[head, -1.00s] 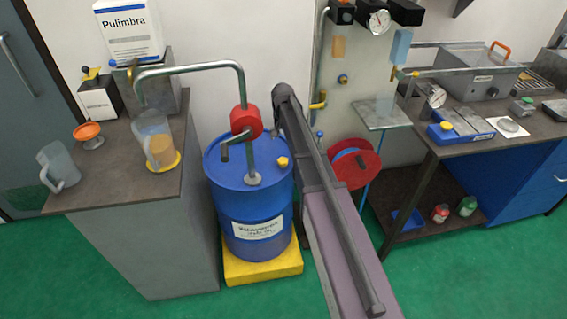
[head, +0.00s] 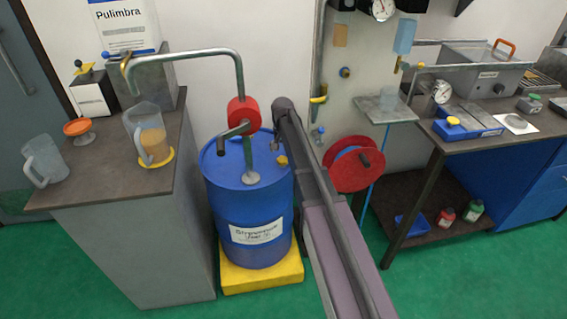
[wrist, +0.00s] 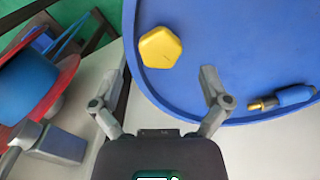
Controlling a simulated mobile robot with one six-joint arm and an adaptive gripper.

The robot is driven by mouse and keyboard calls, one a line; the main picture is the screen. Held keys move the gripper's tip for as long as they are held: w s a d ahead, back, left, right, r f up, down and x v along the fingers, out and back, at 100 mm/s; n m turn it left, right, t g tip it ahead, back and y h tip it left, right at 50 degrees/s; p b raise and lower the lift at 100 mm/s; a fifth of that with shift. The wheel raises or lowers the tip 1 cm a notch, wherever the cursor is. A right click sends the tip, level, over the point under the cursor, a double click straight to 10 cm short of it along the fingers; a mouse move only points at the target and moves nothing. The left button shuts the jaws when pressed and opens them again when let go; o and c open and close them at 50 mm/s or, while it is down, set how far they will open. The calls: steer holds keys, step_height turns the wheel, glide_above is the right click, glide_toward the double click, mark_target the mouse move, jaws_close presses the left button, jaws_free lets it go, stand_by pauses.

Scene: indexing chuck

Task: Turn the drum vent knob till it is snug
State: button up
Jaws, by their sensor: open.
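The drum vent knob is a yellow lobed knob (head: 282,161) on top of the blue drum (head: 222,205), near the right side of its lid. In the wrist view the yellow knob (wrist: 160,47) sits near the rim of the blue drum top (wrist: 225,50), ahead of my fingers and roughly between their lines. My gripper (wrist: 165,85) is open and empty, with a finger on each side and a gap to the knob. In the head view my gripper (head: 277,147) is small at the arm's end, close beside the knob; its fingers are partly hidden.
A red pump (head: 243,113) with a crank and bent pipe rises from the drum. A red hose reel (head: 353,165) stands to the right. A blue-handled part with a brass tip (wrist: 290,97) lies at the right of the wrist view. The drum stands on a yellow base (head: 262,275).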

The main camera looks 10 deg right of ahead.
mark_target(283, 159)
steer(key=shift+f+b, duration=1.45)
steer(key=shift+f, duration=0.3)
steer(key=c, duration=1.2)
steer(key=shift+o, duration=0.2)
steer(key=shift+d, duration=0.25)
steer(key=shift+a, duration=0.2)
